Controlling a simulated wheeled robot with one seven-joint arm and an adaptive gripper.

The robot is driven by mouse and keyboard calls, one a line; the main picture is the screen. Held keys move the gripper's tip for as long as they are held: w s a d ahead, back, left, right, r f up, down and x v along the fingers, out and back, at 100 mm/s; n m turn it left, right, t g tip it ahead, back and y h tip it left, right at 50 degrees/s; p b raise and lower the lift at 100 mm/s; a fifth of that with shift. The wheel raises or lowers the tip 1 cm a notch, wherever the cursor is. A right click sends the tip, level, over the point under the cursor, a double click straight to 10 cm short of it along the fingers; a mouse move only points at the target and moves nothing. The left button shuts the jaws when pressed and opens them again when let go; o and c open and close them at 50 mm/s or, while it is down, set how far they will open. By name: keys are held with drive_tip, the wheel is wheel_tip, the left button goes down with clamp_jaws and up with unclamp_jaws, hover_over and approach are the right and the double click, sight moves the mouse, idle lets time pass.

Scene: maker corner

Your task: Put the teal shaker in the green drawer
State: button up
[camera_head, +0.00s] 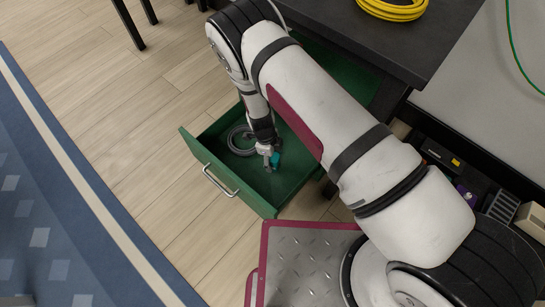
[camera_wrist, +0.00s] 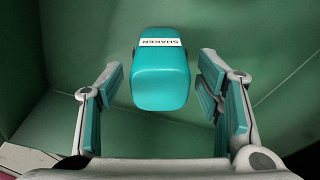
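The teal shaker (camera_wrist: 160,80) has a white label reading "SHAKER". In the wrist view it is between the two fingers of my gripper (camera_wrist: 160,88), with a visible gap on each side. The fingers are open and have teal pads. Green drawer surfaces (camera_wrist: 60,45) surround the shaker. In the head view the green drawer (camera_head: 228,188) is pulled open, and my gripper (camera_head: 268,152) reaches down inside it. A small teal patch shows at the fingertips there; I cannot tell whether it is shaker or finger pad. Whether the shaker touches the drawer floor is unclear.
A grey coiled cable (camera_head: 236,150) lies in the drawer, left of my gripper. A dark tabletop (camera_head: 360,35) with a yellow coil (camera_head: 392,8) overhangs the drawer's back. Boxes (camera_head: 442,155) stand at the right. Wood floor and a blue rug (camera_head: 60,215) are clear at left.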

wheel_tip(320, 180, up, 12)
drive_tip(key=a+p, duration=0.1)
drive_tip(key=p, duration=0.4)
drive_tip(key=shift+w+a, duration=0.25)
drive_tip(key=shift+a, duration=0.1)
drive_tip(key=shift+s, duration=0.1)
